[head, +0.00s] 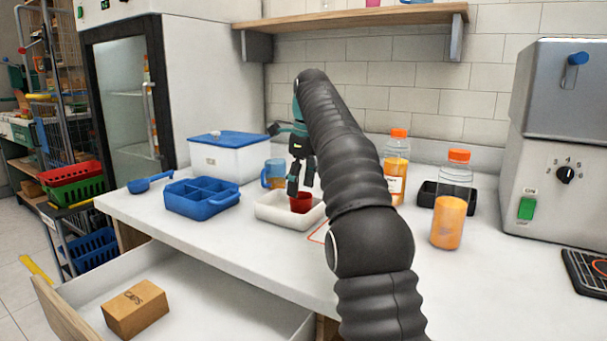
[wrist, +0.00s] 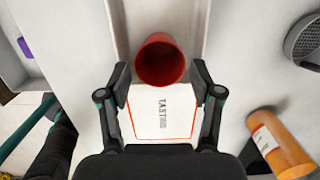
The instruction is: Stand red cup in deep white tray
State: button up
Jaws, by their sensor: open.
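The red cup (head: 301,204) stands inside the deep white tray (head: 265,212) on the counter, and looks upright. In the wrist view I look into the mouth of the red cup (wrist: 161,62), between the side walls of the white tray (wrist: 118,22). My gripper (head: 300,186) is just above the cup, pointing down. In the wrist view my gripper (wrist: 161,78) is open, its fingers spread to either side of the cup with a visible gap on both sides. The cup's base is hidden by the tray's front wall in the head view.
A blue divided box (head: 202,197) and a blue mug (head: 273,173) stand near the tray. Juice bottles (head: 451,205) (head: 397,165) stand to the right. A red-outlined "TASTING" card area (wrist: 160,112) lies before the tray. An open drawer (head: 200,290) is below.

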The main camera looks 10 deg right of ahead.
jog(key=shift+s+d+r, duration=0.15)
jog(key=shift+r, duration=1.35)
